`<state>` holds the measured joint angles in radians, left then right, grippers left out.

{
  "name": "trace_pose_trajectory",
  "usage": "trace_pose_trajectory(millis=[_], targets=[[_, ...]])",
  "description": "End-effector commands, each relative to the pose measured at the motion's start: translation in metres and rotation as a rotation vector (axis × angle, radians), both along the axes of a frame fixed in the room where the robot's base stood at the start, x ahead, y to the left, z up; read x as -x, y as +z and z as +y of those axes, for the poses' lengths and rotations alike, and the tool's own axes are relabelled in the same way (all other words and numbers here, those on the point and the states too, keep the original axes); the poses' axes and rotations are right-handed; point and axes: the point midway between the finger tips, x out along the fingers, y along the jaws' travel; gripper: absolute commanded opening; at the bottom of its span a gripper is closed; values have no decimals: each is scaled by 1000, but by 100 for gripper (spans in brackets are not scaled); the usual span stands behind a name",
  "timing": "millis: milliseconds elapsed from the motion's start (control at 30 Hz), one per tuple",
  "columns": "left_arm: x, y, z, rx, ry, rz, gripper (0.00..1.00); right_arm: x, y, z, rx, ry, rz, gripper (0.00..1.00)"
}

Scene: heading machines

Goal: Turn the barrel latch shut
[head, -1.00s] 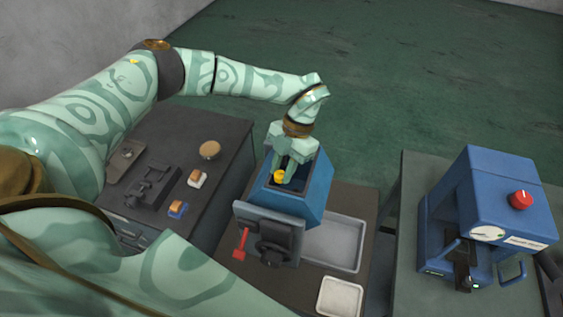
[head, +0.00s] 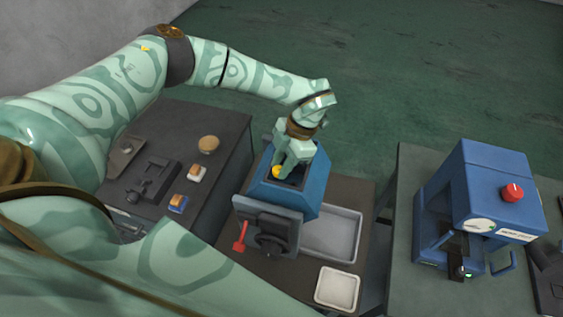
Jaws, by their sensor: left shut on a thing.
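A blue machine (head: 311,197) with a dark open top stands on the middle bench. My left gripper (head: 288,176) reaches down into that top from above. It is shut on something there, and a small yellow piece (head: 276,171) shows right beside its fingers. The fingers hide much of what they hold, so I cannot tell whether the yellow piece is the barrel latch or how far the latch is turned. A red lever (head: 240,237) hangs at the machine's dark front plate (head: 254,214), apart from the gripper. My right gripper is out of view.
A grey tray (head: 334,234) and a smaller pale tray (head: 338,288) sit beside the machine. A dark bench (head: 225,135) with small parts is at left. A blue press (head: 490,190) with a red knob (head: 512,193) stands at right.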

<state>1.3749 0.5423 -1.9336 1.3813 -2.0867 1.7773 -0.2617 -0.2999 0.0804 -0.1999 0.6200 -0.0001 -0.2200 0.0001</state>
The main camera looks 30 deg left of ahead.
Motion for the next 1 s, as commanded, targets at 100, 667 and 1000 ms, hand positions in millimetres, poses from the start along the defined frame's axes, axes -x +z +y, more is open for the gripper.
trace_pose_trajectory(millis=[100, 667, 1000], targets=[[-1, 0, 0, 1, -1, -2, 3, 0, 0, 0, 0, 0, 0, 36], [-6, 11, -3, 0, 0, -5, 48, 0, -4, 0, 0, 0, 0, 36], [-35, 90, -22, -1, 0, -7, 48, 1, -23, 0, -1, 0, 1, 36]])
